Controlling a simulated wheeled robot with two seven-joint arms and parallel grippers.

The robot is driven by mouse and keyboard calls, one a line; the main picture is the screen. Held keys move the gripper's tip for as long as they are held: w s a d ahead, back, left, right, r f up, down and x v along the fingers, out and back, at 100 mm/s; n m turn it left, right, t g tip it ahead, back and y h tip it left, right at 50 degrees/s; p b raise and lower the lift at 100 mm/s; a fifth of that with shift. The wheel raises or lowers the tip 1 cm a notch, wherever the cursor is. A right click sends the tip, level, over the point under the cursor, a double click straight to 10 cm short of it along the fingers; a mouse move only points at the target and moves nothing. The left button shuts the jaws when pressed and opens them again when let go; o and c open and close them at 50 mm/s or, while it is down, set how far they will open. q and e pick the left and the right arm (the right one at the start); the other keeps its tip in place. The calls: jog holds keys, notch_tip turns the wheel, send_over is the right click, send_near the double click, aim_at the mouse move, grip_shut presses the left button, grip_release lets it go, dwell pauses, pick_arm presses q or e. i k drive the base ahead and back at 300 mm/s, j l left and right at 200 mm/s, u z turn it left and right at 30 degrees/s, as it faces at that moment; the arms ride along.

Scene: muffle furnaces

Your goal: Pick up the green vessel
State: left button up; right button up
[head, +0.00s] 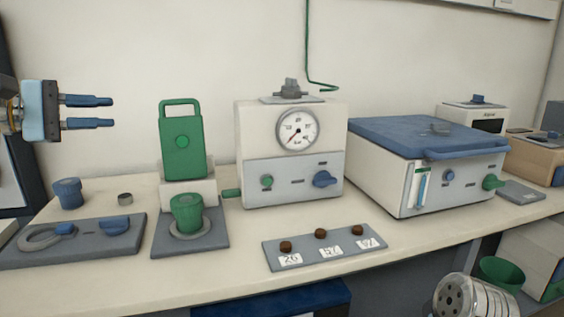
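A green vessel (187,212), cup-shaped with a wider rim, stands upright on a round seat of a grey base plate (212,240) on the bench. Right behind it is a taller green block with a loop handle (183,145), resting on a pale stand. My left gripper (113,112) is at the upper left, its two blue fingers parted and pointing right, with nothing between them. It is above and to the left of the vessel, well apart from it. My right gripper is not in view.
A gauge box (292,150) and a blue-lidded box (425,150) stand to the right. A grey plate with brown knobs (325,247) lies in front.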

aim_at(193, 224)
jog(key=k+l, duration=0.2)
jog(key=k, duration=0.3)
jog(key=k+l, duration=0.25)
jog(key=k, duration=0.25)
